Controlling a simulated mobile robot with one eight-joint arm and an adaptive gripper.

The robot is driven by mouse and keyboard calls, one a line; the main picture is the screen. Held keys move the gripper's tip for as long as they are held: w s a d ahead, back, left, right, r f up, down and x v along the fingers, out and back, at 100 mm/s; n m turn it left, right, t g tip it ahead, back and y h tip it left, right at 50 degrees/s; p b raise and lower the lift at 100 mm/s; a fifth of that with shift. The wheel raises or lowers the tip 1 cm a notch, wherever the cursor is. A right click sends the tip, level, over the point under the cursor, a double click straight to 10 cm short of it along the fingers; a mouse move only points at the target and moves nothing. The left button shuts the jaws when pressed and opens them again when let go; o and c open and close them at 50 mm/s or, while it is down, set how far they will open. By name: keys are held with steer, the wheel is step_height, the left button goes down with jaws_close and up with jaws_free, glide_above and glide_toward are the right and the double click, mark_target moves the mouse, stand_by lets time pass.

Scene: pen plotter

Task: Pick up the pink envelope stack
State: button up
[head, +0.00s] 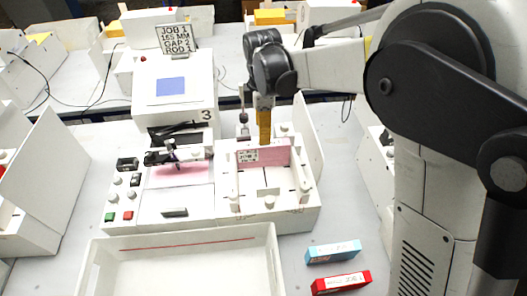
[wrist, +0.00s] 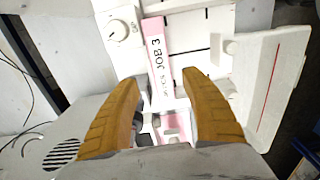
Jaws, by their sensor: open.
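The pink envelope stack (head: 276,153) stands on edge in the right-hand bay of the white plotter, with a white label on its front.
The plotter's bed (head: 182,198) with a pink sheet and pen carriage lies left of the bay. A white tray (head: 180,283) is in front. Teal (head: 332,252) and red (head: 341,283) boxes lie at the front right. A white upright panel (head: 308,138) flanks the bay.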

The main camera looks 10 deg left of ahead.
mark_target(263, 154)
step_height(263, 154, down, 6)
steer(key=shift+s+f+b, duration=0.1)
steer(key=shift+f+b, duration=0.1)
steer(key=shift+b, duration=0.35)
jaws_close()
